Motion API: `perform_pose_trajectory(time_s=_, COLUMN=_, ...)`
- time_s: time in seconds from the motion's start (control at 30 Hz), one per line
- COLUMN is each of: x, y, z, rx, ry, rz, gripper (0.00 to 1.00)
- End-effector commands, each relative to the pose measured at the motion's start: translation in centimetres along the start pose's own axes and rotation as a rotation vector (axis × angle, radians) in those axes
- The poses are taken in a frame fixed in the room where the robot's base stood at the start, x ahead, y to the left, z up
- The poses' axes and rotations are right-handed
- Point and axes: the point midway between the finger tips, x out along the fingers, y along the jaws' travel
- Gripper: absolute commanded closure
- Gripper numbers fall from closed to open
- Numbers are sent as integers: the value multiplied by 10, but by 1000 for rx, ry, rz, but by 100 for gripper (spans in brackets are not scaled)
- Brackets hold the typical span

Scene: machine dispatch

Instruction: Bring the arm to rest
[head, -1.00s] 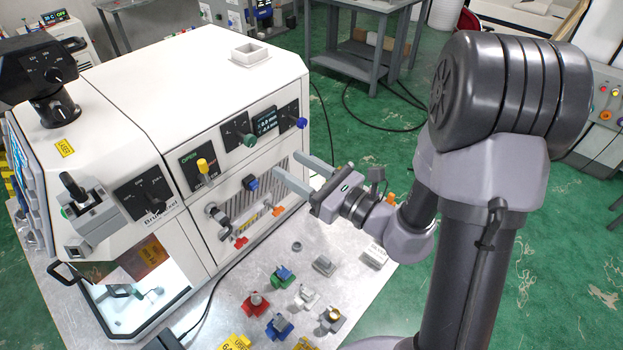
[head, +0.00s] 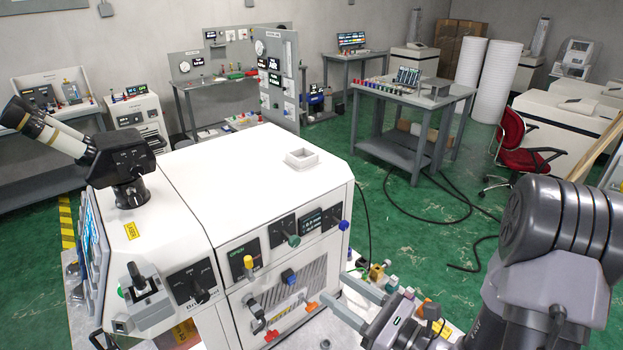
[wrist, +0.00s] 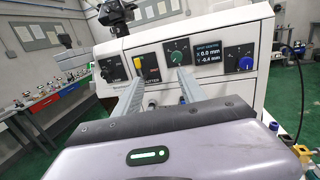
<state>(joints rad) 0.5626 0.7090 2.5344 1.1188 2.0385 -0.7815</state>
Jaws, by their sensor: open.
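My gripper (head: 336,287) is at the lower right of the head view, in front of the right end of the white machine (head: 257,190). Its two long grey fingers point left toward the machine's front and stand apart, with nothing between them. In the wrist view my gripper (wrist: 160,79) also shows open and empty, facing the machine's panel of knobs and a small display (wrist: 207,54). I cannot tell the exact gap between the fingertips and the panel.
Small coloured parts (head: 375,272) stand on the bench just behind my gripper. A grey table (head: 412,95), a red chair (head: 520,148) and cables lie farther back. Green floor (head: 405,200) is open between the machine and the table.

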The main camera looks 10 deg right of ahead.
Motion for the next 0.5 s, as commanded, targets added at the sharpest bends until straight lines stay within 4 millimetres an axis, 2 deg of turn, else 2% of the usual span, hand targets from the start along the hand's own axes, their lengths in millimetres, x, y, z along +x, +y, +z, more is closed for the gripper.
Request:
perform_pose_trajectory(time_s=0.07, x=11, y=50, z=-3, rx=-120, ry=26, rz=228, gripper=52)
perform_pose_trajectory(time_s=0.1, x=11, y=86, z=-7, rx=-210, ry=61, rz=387, gripper=52)
perform_pose_trajectory(time_s=0.17, x=-2, y=137, z=-22, rx=-374, ry=144, rz=626, gripper=52)
perform_pose_trajectory(time_s=0.2, x=-17, y=164, z=-37, rx=-500, ry=213, rz=768, gripper=52)
perform_pose_trajectory(time_s=0.23, x=-30, y=178, z=-50, rx=-602, ry=271, rz=863, gripper=52)
perform_pose_trajectory(time_s=0.3, x=-62, y=192, z=-80, rx=-859, ry=417, rz=1035, gripper=52)
perform_pose_trajectory(time_s=0.33, x=-74, y=191, z=-92, rx=-978, ry=481, rz=1086, gripper=52)
perform_pose_trajectory(time_s=0.4, x=-96, y=176, z=-109, rx=-1257, ry=626, rz=1152, gripper=52)
perform_pose_trajectory(time_s=0.5, x=-112, y=147, z=-110, rx=-1596, ry=784, rz=1136, gripper=52)
